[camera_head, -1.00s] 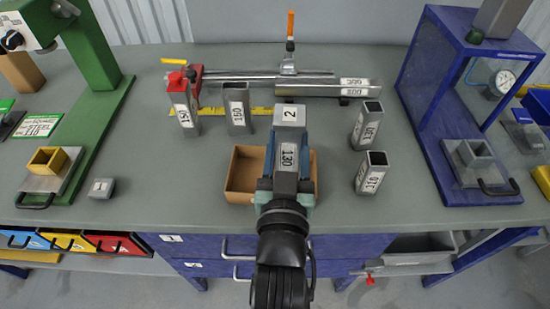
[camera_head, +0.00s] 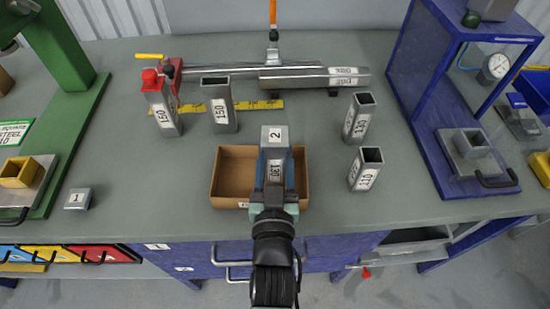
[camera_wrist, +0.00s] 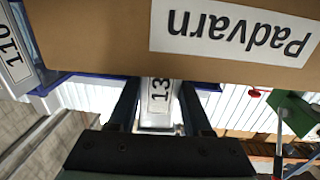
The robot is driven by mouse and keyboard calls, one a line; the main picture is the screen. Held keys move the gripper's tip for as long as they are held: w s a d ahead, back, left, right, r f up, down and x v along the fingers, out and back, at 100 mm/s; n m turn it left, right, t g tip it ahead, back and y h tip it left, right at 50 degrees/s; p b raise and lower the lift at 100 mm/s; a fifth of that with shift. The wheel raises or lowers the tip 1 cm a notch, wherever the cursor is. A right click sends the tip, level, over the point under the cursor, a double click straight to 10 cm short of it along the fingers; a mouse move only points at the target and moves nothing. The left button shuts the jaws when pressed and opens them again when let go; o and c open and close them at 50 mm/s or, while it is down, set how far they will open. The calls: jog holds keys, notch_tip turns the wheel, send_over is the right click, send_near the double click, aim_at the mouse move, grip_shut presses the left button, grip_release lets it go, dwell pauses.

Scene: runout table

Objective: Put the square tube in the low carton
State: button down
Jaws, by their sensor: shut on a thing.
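My gripper (camera_head: 273,168) is shut on a grey square tube (camera_head: 274,172) with a white label reading 130. The tube and jaws appear over the open brown low carton (camera_head: 231,176) in the head view and hide part of it. A grey square face marked 2 shows at the far end of the tube; I cannot tell whether it is part of it. In the wrist view the tube (camera_wrist: 158,95) is between the two jaws (camera_wrist: 158,105). The carton's wall (camera_wrist: 100,35) fills the top, with an upside-down "Padvarn" label.
Tubes (camera_head: 359,117) and 110 (camera_head: 366,168) stand right of the carton. A small block marked 1 (camera_head: 77,198) lies left. A blue frame (camera_head: 425,105) stands right.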

jog(key=shift+f, duration=0.15)
jog(key=shift+f, duration=0.2)
jog(key=shift+c, duration=1.7)
grip_release()
jog(key=shift+r, duration=0.1)
jog(key=s+b, duration=0.1)
jog(key=s, duration=1.1)
jog(key=shift+a, duration=0.45)
